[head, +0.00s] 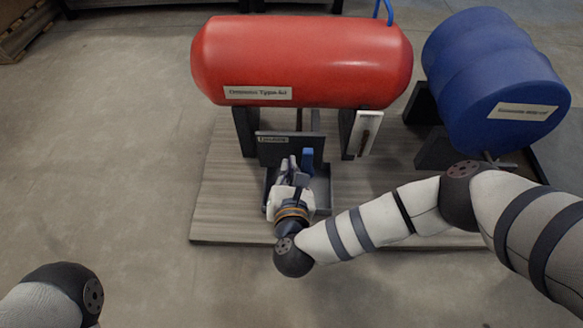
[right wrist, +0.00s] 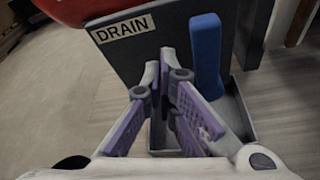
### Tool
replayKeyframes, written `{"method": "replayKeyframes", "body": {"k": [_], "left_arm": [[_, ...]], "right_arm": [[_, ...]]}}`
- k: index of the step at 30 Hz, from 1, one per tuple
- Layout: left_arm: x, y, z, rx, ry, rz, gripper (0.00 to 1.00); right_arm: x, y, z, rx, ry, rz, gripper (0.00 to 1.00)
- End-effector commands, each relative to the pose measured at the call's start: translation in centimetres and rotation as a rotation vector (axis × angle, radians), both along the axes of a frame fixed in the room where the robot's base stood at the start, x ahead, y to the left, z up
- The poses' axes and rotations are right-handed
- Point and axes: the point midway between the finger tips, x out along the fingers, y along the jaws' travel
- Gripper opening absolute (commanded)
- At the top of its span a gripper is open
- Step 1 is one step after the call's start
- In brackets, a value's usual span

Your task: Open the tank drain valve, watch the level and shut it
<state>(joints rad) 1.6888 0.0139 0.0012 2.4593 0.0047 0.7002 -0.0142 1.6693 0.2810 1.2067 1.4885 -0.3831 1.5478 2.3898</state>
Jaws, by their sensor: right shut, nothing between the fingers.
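A red tank (head: 300,50) lies on dark supports at the top of the head view. Below it stands a dark plate (head: 275,150) with a label that reads DRAIN in the right wrist view (right wrist: 124,27). The blue valve handle (head: 307,163) stands upright in front of this plate; it shows larger in the right wrist view (right wrist: 206,55). My right gripper (head: 292,162) is shut and empty, just left of the handle in both views. Whether it touches the handle is unclear. The valve body is hidden. My left gripper is out of view.
A white gauge strip (head: 367,133) with a dark slot stands right of the plate; its level is unreadable. A grey tray (head: 323,196) sits below the handle. A blue drum (head: 495,80) lies at right. The floor left of the wooden platform (head: 222,205) is clear.

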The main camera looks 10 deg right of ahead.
Motion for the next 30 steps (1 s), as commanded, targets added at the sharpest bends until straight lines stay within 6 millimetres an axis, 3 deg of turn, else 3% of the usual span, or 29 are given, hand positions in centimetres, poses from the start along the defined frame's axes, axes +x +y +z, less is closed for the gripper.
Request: {"method": "replayKeyframes", "body": {"k": [12,30], "left_arm": [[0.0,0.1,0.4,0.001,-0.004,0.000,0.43],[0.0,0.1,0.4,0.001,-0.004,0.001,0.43]], "right_arm": [[-0.4,-1.2,0.8,0.089,-0.024,0.000,0.00],[-0.4,-1.4,0.9,0.129,-0.037,0.000,0.00]]}}
